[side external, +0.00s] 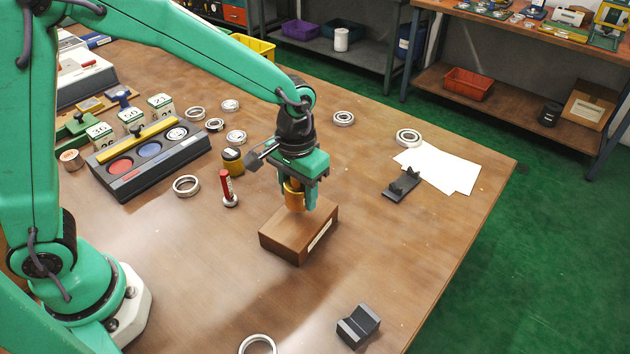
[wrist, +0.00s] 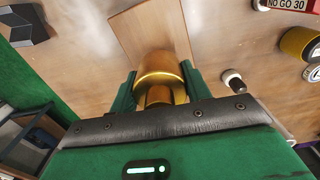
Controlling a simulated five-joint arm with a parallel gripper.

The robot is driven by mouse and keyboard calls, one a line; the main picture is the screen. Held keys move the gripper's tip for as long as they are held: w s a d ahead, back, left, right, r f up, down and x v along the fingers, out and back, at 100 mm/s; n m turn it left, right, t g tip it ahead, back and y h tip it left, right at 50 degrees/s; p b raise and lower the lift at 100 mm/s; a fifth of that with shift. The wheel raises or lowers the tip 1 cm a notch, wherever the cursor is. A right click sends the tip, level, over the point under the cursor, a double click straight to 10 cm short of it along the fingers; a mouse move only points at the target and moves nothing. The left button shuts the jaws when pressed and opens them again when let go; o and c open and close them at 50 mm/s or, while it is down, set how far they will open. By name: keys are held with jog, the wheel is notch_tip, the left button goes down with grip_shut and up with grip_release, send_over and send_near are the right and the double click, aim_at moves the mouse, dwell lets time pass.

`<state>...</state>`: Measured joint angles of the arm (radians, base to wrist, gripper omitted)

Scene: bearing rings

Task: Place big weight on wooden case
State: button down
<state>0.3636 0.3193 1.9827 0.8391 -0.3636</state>
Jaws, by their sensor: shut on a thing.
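The brass big weight (side external: 294,196) is held between the two green fingers of my gripper (side external: 297,199). It also shows in the wrist view (wrist: 159,68), upright between the fingertips (wrist: 160,80). The wooden case (side external: 285,242) is a brown box with a pale label on its front right side. It lies directly under the weight and shows in the wrist view (wrist: 150,27) beyond the weight. The weight's lower end is over the case's top, towards its back. I cannot tell whether it touches the top or hangs just above it.
A red-handled plug gauge (side external: 228,188) stands left of the case, near a black and yellow cylinder (side external: 232,160). A dark V-block (side external: 358,326) lies front right. Several bearing rings and a grey tray (side external: 150,160) with coloured discs lie around.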

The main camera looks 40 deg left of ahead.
aim_at(299, 205)
jog(key=shift+f, duration=1.95)
jog(key=shift+f, duration=0.1)
jog(key=c, duration=0.7)
grip_release()
jog(key=shift+f, duration=0.1)
jog(key=shift+r, duration=0.2)
notch_tip(299, 205, up, 12)
jog(key=shift+f, duration=0.1)
